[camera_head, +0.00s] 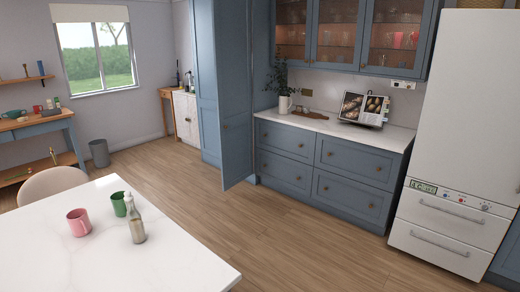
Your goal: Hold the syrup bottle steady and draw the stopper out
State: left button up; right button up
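A bottle (137,231), which looks like the syrup bottle, stands upright on the white marble-patterned table (180,262) in the lower left. Its upper part is pale and its lower part is tan-brown. Its narrow neck points up, and a small stopper appears to sit at the top (128,196), though it is too small to make out clearly. Neither of my grippers is in view, and nothing touches the bottle.
A green mug (118,204) stands close behind the bottle, and a pink mug (79,222) stands to its left. A chair (52,184) is at the table's far side. The table's right part is bare. Open wooden floor (245,225) lies beyond.

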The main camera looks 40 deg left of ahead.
aim_at(128, 197)
jog(key=i+u, duration=0.15)
jog(key=i, duration=0.35)
jog(key=i+l+u, duration=0.1)
jog(key=i, duration=0.45)
jog(key=i+l+u, duration=0.15)
jog(key=i, duration=0.35)
jog(key=i+l+u, duration=0.1)
jog(key=i+l, duration=0.15)
jog(key=i, duration=0.25)
jog(key=i+j+u, duration=0.15)
jog(key=u, duration=0.3)
jog(key=i+u, duration=0.25)
jog(key=u, duration=0.2)
jog(key=i+u, duration=0.2)
jog(key=u, duration=0.2)
jog(key=i+u, duration=0.2)
jog(key=u, duration=0.25)
jog(key=i+l+u, duration=0.2)
jog(key=u, duration=0.25)
jog(key=i+l+u, duration=0.15)
jog(key=u, duration=0.3)
